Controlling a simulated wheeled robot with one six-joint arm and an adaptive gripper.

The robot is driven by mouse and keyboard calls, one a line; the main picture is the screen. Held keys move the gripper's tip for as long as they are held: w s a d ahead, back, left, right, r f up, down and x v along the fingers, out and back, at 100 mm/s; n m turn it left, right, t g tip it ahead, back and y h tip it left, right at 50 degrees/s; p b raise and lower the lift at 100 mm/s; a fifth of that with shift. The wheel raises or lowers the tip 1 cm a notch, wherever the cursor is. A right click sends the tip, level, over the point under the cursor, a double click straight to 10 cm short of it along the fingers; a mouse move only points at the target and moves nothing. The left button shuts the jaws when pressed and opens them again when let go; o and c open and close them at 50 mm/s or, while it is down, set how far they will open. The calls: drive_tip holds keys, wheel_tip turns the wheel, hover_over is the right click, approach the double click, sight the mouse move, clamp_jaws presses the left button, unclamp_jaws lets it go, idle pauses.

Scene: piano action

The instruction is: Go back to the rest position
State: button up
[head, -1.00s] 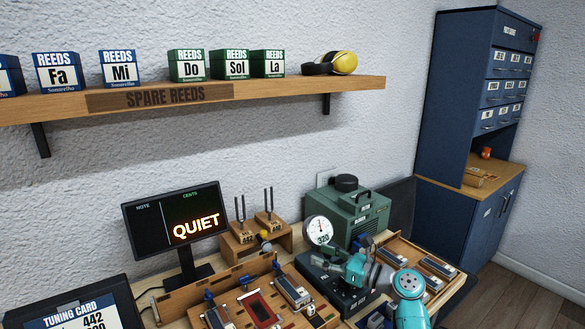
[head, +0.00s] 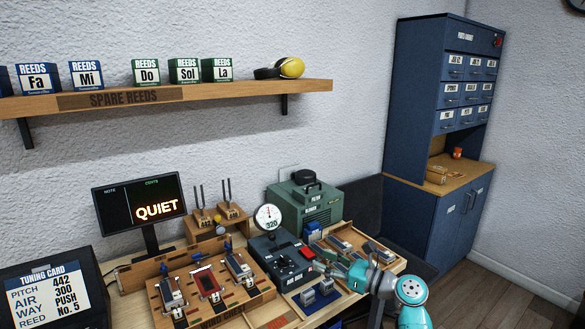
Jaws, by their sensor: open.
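My teal arm reaches in from the lower right over the bench (head: 130,307). My gripper (head: 324,268) is at its left end, small in the picture, above the right side of the black control box (head: 280,262). It is open, and I see nothing held in it. The box carries a round dial gauge (head: 268,217) reading about 320. A wooden rack with several reed holders (head: 205,285) stands left of the box, apart from my gripper.
A wooden tray of metal parts (head: 345,243) lies close behind my arm. A blue tray (head: 318,304) lies in front. A green machine (head: 305,203) stands at the back. A monitor (head: 140,205) reads QUIET. A blue cabinet (head: 408,110) stands right; floor there is clear.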

drive_tip(key=s+d+f+n+t+h, duration=0.1)
drive_tip(key=s+f+h, duration=0.2)
drive_tip(key=s+f, duration=0.55)
drive_tip(key=s+d+f+n+t+h, duration=0.1)
drive_tip(key=s+f+h, duration=0.25)
drive_tip(key=f, duration=0.95)
drive_tip(key=s+d+f+n+h, duration=0.25)
drive_tip(key=s+f, duration=0.25)
drive_tip(key=s, duration=0.4)
drive_tip(key=s+d+f+n+h, duration=0.1)
drive_tip(key=s+f+n+h, duration=0.2)
drive_tip(key=s, duration=0.7)
drive_tip(key=s+d+r+n+t+h, duration=0.15)
drive_tip(key=s+n, duration=0.25)
drive_tip(key=s, duration=0.6)
drive_tip(key=s+d+r+n+h, duration=0.15)
drive_tip(key=s+n, duration=0.25)
drive_tip(key=s, duration=0.7)
drive_tip(key=s+d+r+n+t, duration=0.1)
drive_tip(key=s+r+n, duration=0.8)
drive_tip(key=s+r, duration=0.3)
wheel_tip(320, 180, up, 2)
drive_tip(key=shift+r, duration=0.1)
